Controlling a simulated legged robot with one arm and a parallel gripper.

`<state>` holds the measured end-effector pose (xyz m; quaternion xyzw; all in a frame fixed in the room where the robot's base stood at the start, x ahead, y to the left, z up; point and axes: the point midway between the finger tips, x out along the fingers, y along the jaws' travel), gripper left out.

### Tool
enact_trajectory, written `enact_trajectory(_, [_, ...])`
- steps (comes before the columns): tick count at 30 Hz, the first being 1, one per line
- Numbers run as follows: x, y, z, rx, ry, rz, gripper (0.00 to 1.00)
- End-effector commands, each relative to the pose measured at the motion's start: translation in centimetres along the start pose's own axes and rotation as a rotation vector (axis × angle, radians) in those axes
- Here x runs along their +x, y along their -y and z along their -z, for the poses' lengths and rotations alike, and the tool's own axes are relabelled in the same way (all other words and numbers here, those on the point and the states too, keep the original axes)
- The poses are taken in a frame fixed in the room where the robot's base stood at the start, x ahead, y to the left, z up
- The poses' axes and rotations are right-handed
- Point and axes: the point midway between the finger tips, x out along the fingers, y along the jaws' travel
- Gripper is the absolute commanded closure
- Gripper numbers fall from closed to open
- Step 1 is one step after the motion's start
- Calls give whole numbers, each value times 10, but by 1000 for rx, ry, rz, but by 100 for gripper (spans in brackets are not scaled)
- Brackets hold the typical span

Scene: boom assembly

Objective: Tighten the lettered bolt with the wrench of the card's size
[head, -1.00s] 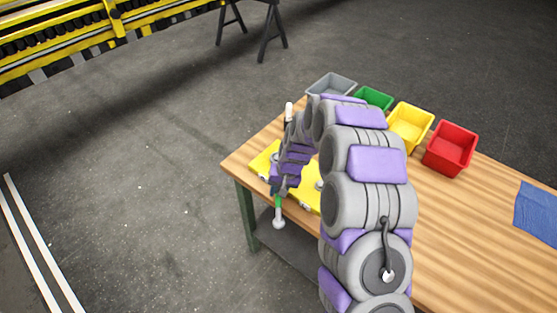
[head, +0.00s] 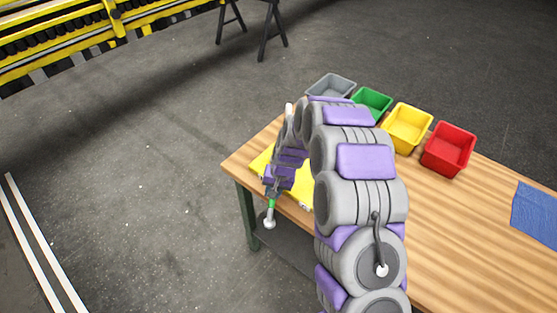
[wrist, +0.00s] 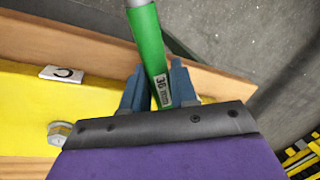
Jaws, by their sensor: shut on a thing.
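My gripper (wrist: 156,90) is shut on a wrench with a green handle (wrist: 146,42). Its handle label reads "36 mm" in the wrist view. In the head view the wrench's silver end (head: 269,222) hangs past the table's front left edge, with a bit of green above it. A yellow plate (head: 262,160) lies on the table, partly hidden by my arm. In the wrist view a hex bolt (wrist: 60,131) sits at the plate, left of my gripper. A white tag with the letter C (wrist: 63,73) lies beyond it. The card is not in view.
Grey (head: 331,87), green (head: 371,104), yellow (head: 406,127) and red (head: 448,148) bins stand along the table's back edge. A blue cloth (head: 536,212) lies at the right of the wooden table (head: 470,225). The floor to the left is clear.

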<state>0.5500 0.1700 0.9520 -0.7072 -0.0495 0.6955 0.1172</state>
Motion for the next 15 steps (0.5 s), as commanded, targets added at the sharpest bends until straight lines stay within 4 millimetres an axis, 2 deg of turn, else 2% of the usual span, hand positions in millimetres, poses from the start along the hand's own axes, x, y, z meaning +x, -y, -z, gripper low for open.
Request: enact_trajectory(15, [-1, 5, -1, 25, -4, 1, 100])
